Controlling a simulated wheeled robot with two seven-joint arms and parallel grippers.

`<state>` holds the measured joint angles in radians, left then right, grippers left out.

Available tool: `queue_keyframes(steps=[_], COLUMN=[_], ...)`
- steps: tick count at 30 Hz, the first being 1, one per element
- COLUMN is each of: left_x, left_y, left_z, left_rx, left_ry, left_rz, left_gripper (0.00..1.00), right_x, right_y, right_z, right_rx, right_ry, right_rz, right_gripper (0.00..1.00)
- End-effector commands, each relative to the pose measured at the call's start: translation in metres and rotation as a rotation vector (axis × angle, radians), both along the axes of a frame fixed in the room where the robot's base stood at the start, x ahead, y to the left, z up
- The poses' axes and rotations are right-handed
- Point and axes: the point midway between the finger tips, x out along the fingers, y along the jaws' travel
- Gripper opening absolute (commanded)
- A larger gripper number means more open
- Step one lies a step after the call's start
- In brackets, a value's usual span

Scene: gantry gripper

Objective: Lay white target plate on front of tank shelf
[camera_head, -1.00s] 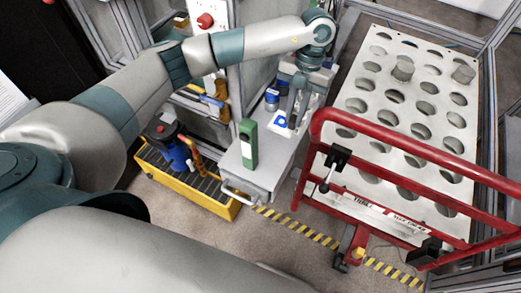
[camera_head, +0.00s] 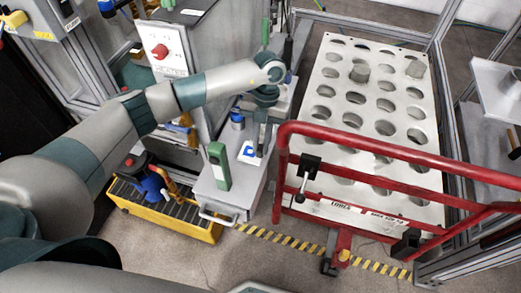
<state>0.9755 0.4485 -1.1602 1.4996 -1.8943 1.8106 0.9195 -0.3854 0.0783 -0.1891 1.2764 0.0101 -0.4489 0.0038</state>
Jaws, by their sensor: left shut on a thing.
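The white target plate (camera_head: 249,153) shows as a small white square with a blue mark, over the grey cart top. My left gripper (camera_head: 261,148) points down beside it and is shut on it; the exact contact is partly hidden by the fingers. I cannot tell whether the plate touches the cart top. A pale shelf with round holes (camera_head: 345,110), likely the tank shelf, stands to the right, behind a red rail. Two grey cylinders stand in its far holes. My right gripper is not in view.
A green box (camera_head: 219,165) and a blue canister (camera_head: 237,119) stand on the cart (camera_head: 206,190) near the gripper. The red rail (camera_head: 400,150) crosses the shelf's near side. A yellow crate (camera_head: 165,222) sits on the floor at left. Striped tape marks the open floor.

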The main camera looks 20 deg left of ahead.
Motion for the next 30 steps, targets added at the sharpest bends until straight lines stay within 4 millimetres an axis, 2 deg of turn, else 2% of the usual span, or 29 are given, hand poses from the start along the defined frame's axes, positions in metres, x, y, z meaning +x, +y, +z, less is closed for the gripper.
queue_keyframes(steps=[7,17,29,30], left_x=[0.0,0.0,0.0,0.0], left_y=[0.0,0.0,0.0,0.0], left_z=[-0.003,-0.036,-0.041,-0.041], left_rx=[0.0,0.0,0.001,0.001], left_ry=[0.001,0.0,0.0,0.0], left_rz=[0.0,-0.001,-0.001,0.0], left_gripper=[0.0,0.0,0.0,0.17], right_x=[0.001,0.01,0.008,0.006], right_y=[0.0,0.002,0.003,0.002], right_z=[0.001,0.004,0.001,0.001], right_rx=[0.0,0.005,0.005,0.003], right_ry=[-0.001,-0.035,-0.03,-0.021], right_rz=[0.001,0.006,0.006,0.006], right_gripper=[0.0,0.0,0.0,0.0])
